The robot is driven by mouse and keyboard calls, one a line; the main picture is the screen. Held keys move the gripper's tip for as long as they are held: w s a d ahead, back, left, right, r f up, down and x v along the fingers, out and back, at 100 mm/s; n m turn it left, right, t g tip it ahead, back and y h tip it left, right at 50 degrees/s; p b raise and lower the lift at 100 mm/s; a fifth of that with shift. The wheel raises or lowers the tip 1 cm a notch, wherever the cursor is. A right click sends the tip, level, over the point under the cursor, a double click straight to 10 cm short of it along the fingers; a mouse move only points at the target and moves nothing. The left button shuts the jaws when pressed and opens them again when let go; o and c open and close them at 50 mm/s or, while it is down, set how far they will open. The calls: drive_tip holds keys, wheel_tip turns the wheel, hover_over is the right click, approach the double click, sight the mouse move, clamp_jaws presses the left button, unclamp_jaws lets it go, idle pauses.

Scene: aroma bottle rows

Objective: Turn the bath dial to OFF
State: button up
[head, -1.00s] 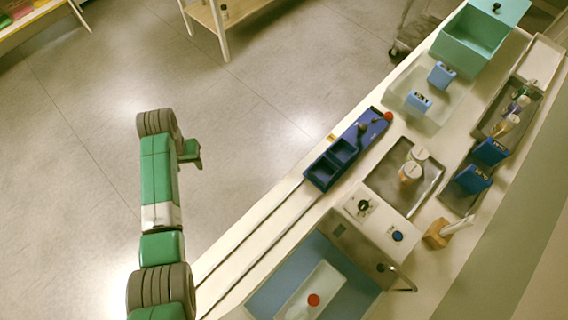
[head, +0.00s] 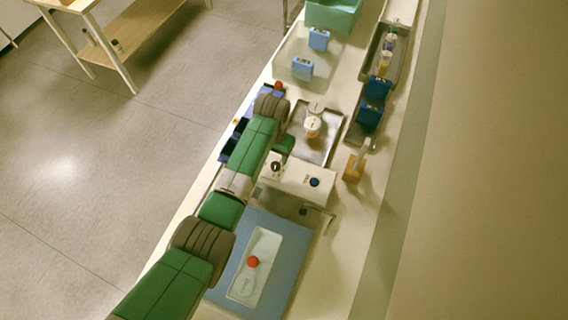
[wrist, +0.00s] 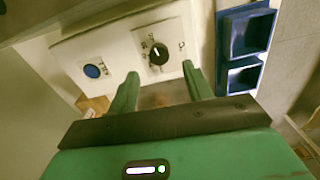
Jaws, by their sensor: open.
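The bath dial is a black round knob (head: 276,166) on a white control box (head: 296,184). In the wrist view the dial (wrist: 158,54) sits just beyond my fingertips, with small printed marks around it that I cannot read clearly. Its pale pointer line points roughly up in that view. A blue round button (wrist: 92,71) is beside it on the same panel, left of the dial. My gripper (wrist: 160,70) is open and empty, its two green fingers apart on either side of the dial's line, not visibly touching it. In the head view my gripper (head: 287,146) is above the box.
A blue two-compartment tray (wrist: 242,50) is right of the box in the wrist view.

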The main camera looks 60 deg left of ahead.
sight(275, 165)
wheel_tip(275, 165, down, 6)
drive_tip(key=shift+r+b, duration=0.1)
drive_tip(key=shift+b, duration=0.5)
drive_tip(key=c, duration=1)
drive_tip(key=shift+o, duration=0.2)
